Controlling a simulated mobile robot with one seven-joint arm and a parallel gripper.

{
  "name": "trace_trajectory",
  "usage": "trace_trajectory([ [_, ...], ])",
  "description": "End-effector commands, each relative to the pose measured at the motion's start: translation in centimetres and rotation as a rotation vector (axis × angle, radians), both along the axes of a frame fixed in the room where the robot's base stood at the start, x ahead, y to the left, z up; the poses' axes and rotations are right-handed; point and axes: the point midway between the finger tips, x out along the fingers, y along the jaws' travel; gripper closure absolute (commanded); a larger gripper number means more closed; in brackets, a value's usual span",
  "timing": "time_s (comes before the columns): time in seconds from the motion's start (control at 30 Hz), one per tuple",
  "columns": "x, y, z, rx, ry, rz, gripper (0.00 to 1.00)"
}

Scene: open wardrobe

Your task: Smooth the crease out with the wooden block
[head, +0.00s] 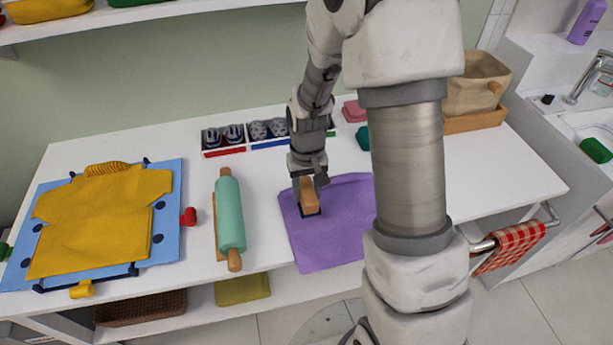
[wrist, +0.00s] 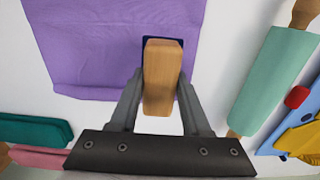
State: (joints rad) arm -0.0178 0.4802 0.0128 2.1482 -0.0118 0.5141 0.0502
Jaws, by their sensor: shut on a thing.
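The wooden block (head: 308,196) with a dark blue base is held in my gripper (head: 308,182). The block stands on the left part of the purple cloth (head: 325,245), which lies on the white table. In the wrist view, my gripper (wrist: 157,100) is shut on the wooden block (wrist: 162,75), and the block's dark base shows at the edge area of the purple cloth (wrist: 110,45). The cloth's right part is hidden behind my arm in the head view. I cannot make out a clear crease in either view.
A teal rolling pin (head: 230,215) lies left of the cloth. A yellow shirt (head: 100,215) lies on a blue board (head: 170,220) farther left. Trays with grey shoes (head: 268,130) stand at the back. A tan basket (head: 475,85) stands at the back right.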

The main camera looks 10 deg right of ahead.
Motion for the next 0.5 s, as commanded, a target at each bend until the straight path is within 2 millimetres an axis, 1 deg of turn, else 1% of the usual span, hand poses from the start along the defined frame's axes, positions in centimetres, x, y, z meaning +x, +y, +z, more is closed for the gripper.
trace_trajectory([
  [0.03,0.1,0.0,0.9,0.0,-0.002,0.0,1.0],
  [0.3,0.5,0.0,3.3,0.0,-0.001,0.0,1.0],
  [0.5,0.7,-0.1,3.9,0.0,-0.001,0.0,1.0],
])
